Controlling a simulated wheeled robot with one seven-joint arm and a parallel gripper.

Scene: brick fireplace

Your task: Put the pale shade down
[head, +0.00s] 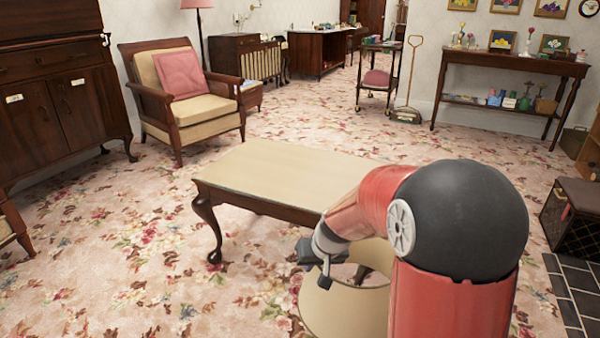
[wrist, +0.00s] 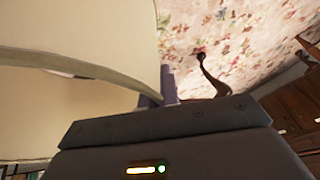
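The pale shade (head: 345,306) is a beige, open-ended lampshade in the head view, low in the frame in front of the table and partly hidden by my arm. My gripper (head: 322,258) is at its upper rim, with the fingers on the shade's wall. In the wrist view the curved rim of the shade (wrist: 90,72) runs up to the visible finger, and my gripper (wrist: 160,100) appears shut on it. The other finger is mostly hidden. I cannot tell whether the shade's lower edge touches the floor.
A low table (head: 275,172) with a bare beige top stands just beyond the shade. An armchair (head: 185,95) with a pink cushion is farther back left. A dark crate (head: 572,218) stands at the right by dark tiles. The flowered carpet left of the table is clear.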

